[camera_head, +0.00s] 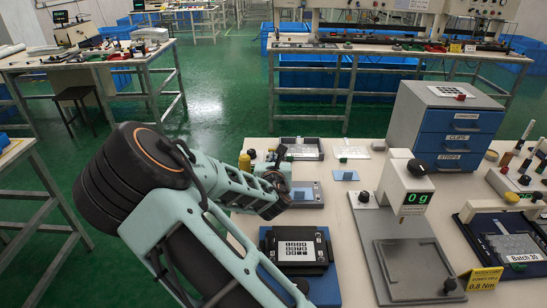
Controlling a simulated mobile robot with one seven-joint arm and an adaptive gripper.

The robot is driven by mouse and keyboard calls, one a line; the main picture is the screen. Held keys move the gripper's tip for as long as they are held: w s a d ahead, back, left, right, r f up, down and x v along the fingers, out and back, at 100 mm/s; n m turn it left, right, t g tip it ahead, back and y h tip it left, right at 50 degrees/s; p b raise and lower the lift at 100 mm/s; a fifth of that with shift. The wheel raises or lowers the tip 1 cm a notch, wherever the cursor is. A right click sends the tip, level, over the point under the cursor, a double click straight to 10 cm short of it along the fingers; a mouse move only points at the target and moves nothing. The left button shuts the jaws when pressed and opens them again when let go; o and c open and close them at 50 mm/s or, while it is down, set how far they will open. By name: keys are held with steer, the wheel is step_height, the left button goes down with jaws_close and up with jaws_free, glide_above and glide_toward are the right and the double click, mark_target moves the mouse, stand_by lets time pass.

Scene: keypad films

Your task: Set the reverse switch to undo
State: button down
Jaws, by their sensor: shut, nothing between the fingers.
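I cannot make out a labelled reverse switch or an undo mark at this size. A black fixture (268,241) stands on the near part of the workbench with a white keypad film (296,248) showing rows of black squares. A grey-blue device (315,188) with a small plate sits behind it, partly hidden by my arm. My gripper (277,190) is at the end of my teal arm, above the bench's left side, near that device. It is shut and empty. Its fingertips are hard to tell from the dark wrist parts.
A scale (408,190) reading 0 g stands right of the fixture, with a blue drawer cabinet (452,130) behind it. A dark tray (515,245) and a yellow 0.8 Nm sign (484,279) are at the right. A shallow tray (302,157) lies at the back. Bare bench shows between fixture and scale.

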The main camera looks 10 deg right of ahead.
mark_target(273, 149)
steer(key=shift+w+r+g+p, duration=0.2)
steer(key=shift+r+g+p, duration=0.35)
steer(key=shift+p, duration=1.05)
steer(key=shift+d+g+p, duration=0.1)
steer(key=shift+g+p, duration=0.15)
steer(key=shift+p, duration=0.25)
steer(key=g+p, duration=0.1)
steer(key=p, duration=0.2)
steer(key=w+r+g+p, duration=0.1)
steer(key=g+p, duration=0.1)
steer(key=p, duration=0.1)
steer(key=w+r+g+y+p, duration=0.1)
steer(key=p, duration=0.2)
steer(key=shift+w+d+p, duration=0.1)
steer(key=shift+d+p, duration=0.2)
steer(key=shift+f+g, duration=0.15)
steer(key=shift+g, duration=0.15)
steer(key=shift+w+p, duration=0.35)
steer(key=shift+w, duration=0.1)
steer(key=shift+w+d+r+b, duration=0.15)
steer(key=shift+w+b, duration=0.1)
steer(key=shift+w, duration=0.25)
steer(key=shift+w+r+b, duration=0.15)
steer(key=shift+w+b, duration=0.05)
steer(key=shift+w, duration=0.25)
steer(key=shift+r, duration=0.15)
